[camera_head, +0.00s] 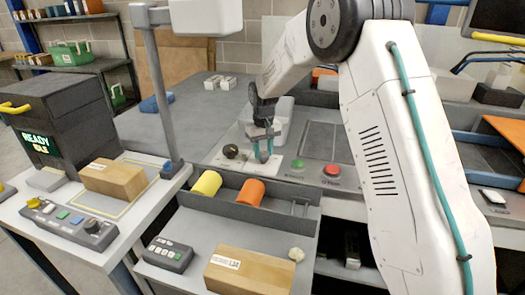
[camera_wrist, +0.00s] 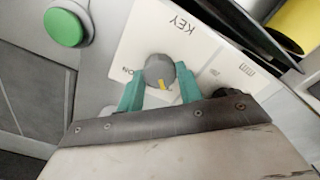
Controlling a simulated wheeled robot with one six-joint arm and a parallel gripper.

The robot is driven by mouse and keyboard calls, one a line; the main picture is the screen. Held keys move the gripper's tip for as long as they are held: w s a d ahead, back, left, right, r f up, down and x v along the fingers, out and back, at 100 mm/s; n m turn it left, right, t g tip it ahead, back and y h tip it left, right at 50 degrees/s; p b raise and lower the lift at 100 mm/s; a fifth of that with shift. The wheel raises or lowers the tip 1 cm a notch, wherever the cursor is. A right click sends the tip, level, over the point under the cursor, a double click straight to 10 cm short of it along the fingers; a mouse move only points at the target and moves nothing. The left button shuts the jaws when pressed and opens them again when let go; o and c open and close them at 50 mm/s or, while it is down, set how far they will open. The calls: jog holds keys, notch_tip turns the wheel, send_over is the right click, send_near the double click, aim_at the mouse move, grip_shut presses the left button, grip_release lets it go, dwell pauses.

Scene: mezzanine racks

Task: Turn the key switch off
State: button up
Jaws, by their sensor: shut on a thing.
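The key switch (camera_wrist: 157,68) is a round grey knob with a yellow mark, on a white plate (camera_wrist: 125,50) lettered KEY in the wrist view. An ON label shows beside the left finger; lettering to the right is too small to read. The yellow mark is at the knob's lower edge in the picture, toward my gripper, not at ON. My gripper (camera_wrist: 160,78) has its teal fingers shut on the knob, one on each side. In the head view my gripper (camera_head: 263,157) reaches down to the panel, and its fingers hide the knob there.
A black round knob (camera_head: 230,151) sits left of my gripper. A green button (camera_head: 297,164) and a red button (camera_head: 331,170) are to the right. A tray in front holds a yellow cylinder (camera_head: 206,183) and an orange cylinder (camera_head: 250,191). A post (camera_head: 160,80) stands left.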

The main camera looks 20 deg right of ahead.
aim_at(263, 153)
jog(key=shift+w+r+n, duration=0.15)
jog(key=shift+n, duration=0.15)
dwell(0.4)
jog(key=o, duration=0.9)
jog(key=shift+o, duration=0.4)
notch_tip(263, 153, up, 8)
jog(key=shift+f, duration=0.15)
